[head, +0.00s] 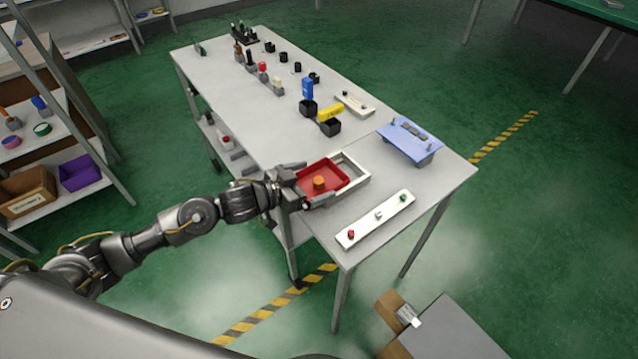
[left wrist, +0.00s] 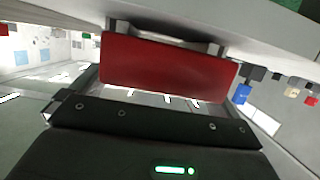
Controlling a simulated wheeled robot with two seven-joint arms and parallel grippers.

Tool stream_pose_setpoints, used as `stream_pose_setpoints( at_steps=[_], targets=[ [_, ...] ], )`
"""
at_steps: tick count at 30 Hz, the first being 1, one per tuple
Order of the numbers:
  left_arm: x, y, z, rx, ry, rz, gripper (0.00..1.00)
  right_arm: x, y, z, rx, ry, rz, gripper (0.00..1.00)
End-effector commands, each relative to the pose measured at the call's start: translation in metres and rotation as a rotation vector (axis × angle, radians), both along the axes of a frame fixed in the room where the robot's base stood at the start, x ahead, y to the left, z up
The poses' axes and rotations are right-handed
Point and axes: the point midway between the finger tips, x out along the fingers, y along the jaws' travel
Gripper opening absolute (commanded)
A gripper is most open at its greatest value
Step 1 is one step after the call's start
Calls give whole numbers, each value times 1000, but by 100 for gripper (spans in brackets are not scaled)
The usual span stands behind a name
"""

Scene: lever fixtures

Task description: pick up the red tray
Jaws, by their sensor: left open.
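The red tray (head: 335,171) sits partly in a white frame (head: 362,178) near the front edge of the table, with a short orange cylinder (head: 319,183) in it. Its red front face (left wrist: 168,70) fills the upper middle of the left wrist view. My left gripper (head: 298,188) is open at the tray's near left side, its fingers spread to either side of that end. Whether the fingers touch the tray, I cannot tell. My right gripper is in neither view.
Black blocks with yellow (head: 331,113) and blue (head: 307,88) levers stand farther back. A shelf with bins (head: 28,190) is at left.

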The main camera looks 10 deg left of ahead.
Motion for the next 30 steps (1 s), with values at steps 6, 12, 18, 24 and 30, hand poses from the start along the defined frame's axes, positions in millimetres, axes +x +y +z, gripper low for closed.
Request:
stream_pose_setpoints(
  at_steps=[6, 12, 18, 24, 30],
  targets=[
    [0, 0, 0, 0, 0, 0, 83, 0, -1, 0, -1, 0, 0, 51],
    [0, 0, 0, -1, -1, 0, 66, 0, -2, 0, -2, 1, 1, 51],
    [0, 0, 1, -1, -1, 0, 66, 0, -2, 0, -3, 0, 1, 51],
    [0, 0, 12, -1, -2, 0, 66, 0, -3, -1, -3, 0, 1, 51],
    [-1, 0, 34, -1, -5, -2, 66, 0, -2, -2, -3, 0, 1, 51]
  ],
)
